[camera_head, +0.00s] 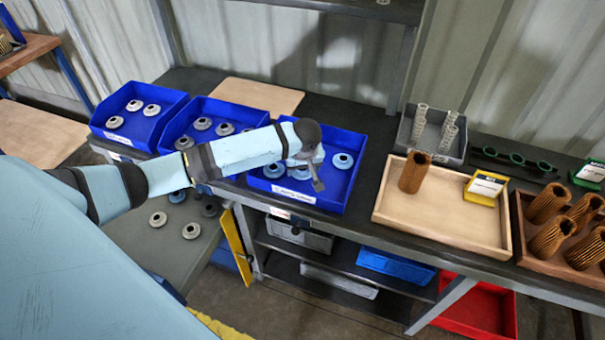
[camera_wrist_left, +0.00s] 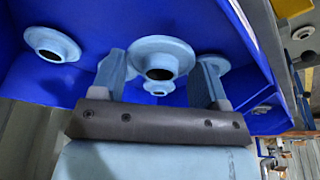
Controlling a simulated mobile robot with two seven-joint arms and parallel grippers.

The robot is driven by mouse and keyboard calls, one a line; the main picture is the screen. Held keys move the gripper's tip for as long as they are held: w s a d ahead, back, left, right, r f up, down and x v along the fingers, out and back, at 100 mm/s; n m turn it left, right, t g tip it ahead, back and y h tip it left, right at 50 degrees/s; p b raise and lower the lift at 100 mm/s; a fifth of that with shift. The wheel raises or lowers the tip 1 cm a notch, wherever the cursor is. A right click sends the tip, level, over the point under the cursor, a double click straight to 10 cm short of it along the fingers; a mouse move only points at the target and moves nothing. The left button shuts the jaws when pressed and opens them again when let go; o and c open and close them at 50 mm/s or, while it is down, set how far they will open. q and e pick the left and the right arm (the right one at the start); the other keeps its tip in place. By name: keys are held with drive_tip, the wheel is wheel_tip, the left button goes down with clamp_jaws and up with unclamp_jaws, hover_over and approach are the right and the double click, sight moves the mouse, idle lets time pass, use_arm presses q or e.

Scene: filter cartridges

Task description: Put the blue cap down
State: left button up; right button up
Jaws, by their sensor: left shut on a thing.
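My left gripper (camera_head: 314,172) is over the right-hand blue bin (camera_head: 331,199) in the head view. In the left wrist view its two fingers (camera_wrist_left: 162,72) are shut on a light blue cap (camera_wrist_left: 160,50), gripped from either side with its hole showing. The held cap is hard to make out in the head view. Other light blue caps are in this bin, one at the left (camera_head: 273,170) and one at the right (camera_head: 343,160). My right gripper is out of view.
Two more blue bins (camera_head: 112,137) with grey caps stand to the left. A lower grey surface (camera_head: 150,245) holds loose caps. To the right are a wooden tray (camera_head: 430,225) with a brown filter and a grey bin (camera_head: 432,147) with clear tubes.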

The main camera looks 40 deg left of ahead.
sight(303, 174)
use_arm(q)
wheel_tip(303, 174, down, 3)
drive_tip(key=shift+f, duration=0.1)
drive_tip(key=o, duration=0.9)
drive_tip(key=v, duration=1.2)
drive_tip(key=shift+p, duration=0.3)
